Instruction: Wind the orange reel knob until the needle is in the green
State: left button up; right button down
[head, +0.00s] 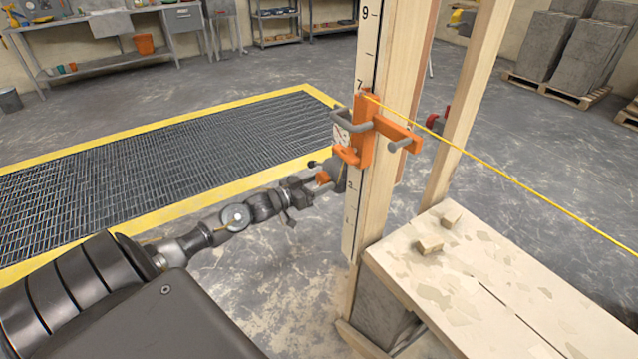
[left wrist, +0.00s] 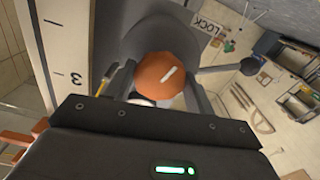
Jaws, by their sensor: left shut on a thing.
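The orange reel knob (left wrist: 162,76), with a white mark on its face, shows in the left wrist view and sits on a dark grey reel housing (left wrist: 160,35). In the head view the knob (head: 323,177) is small, at the post's left side. My left gripper (head: 311,186) is shut on the knob, with a finger on either side. A small pale gauge (head: 340,134) with some red sits on the orange bracket (head: 364,138) above the reel. Its needle and green zone are too small to read. My right gripper is not in view.
A black-tipped lever (left wrist: 248,66) stands beside the knob near a LOCK label (left wrist: 207,24). A yellow line (head: 520,186) runs right from the bracket. The numbered wooden post (head: 385,65) stands beside a plank bench (head: 480,290) holding two small blocks. A floor grate (head: 170,165) lies left.

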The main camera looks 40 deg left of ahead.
pick_arm(q)
jog(key=shift+m, duration=1.9)
jog(key=m, duration=0.2)
jog(key=shift+m, duration=0.4)
jog(key=m, duration=0.3)
jog(key=shift+m, duration=1.1)
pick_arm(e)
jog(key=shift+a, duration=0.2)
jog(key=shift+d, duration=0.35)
